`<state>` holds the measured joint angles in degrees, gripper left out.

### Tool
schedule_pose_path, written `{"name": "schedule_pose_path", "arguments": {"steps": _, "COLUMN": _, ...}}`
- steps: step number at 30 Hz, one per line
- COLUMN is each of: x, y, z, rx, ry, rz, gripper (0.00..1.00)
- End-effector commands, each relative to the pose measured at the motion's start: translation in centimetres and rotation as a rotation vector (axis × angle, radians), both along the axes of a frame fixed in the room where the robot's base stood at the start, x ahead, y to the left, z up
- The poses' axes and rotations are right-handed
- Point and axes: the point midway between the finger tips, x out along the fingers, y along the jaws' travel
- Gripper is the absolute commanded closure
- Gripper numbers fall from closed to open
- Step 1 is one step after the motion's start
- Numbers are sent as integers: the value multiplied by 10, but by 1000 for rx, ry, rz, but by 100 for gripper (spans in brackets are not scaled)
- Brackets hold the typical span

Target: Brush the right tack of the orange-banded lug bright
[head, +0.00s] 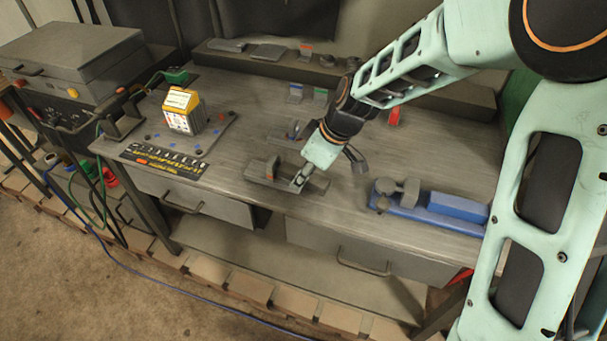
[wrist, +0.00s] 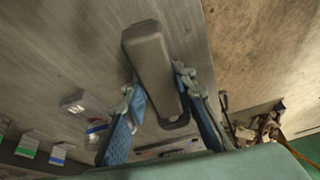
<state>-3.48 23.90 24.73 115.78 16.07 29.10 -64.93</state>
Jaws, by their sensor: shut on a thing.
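The orange-banded lug (head: 271,167) stands upright on a grey plate (head: 258,178) near the front of the bench. My gripper (head: 299,181) is just right of it, low over the plate. In the wrist view its two blue-padded fingers (wrist: 162,115) are shut on a long grey tool (wrist: 150,62), which I take for the brush. The tool fills the space between the fingers and hides what lies behind it. The right tack and any bristles cannot be made out. A dark grey curved piece (head: 356,159) shows right of my gripper; whether it belongs to the tool is unclear.
A blue fixture with a grey clamp (head: 430,205) stands right of the plate. A yellow-topped box (head: 181,110) is at left. Bare bench top (head: 222,160) lies left of the plate.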

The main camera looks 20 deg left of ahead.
Motion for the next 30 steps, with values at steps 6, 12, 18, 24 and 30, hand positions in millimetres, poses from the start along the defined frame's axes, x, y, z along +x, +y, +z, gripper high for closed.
{"name": "schedule_pose_path", "arguments": {"steps": 6, "x": 1, "y": 0, "z": -1, "rx": 0, "ry": 0, "rz": 0, "gripper": 100}}
{"name": "schedule_pose_path", "arguments": {"steps": 12, "x": 10, "y": -1, "z": 0, "rx": 1, "ry": -1, "rz": -1, "gripper": 100}}
{"name": "schedule_pose_path", "arguments": {"steps": 18, "x": 11, "y": -1, "z": 1, "rx": 0, "ry": 0, "rz": 0, "gripper": 100}}
{"name": "schedule_pose_path", "arguments": {"steps": 24, "x": 1, "y": 0, "z": 0, "rx": 0, "ry": 0, "rz": 0, "gripper": 100}}
{"name": "schedule_pose_path", "arguments": {"steps": 30, "x": -10, "y": 1, "z": -1, "rx": 0, "ry": -1, "rz": 1, "gripper": 100}}
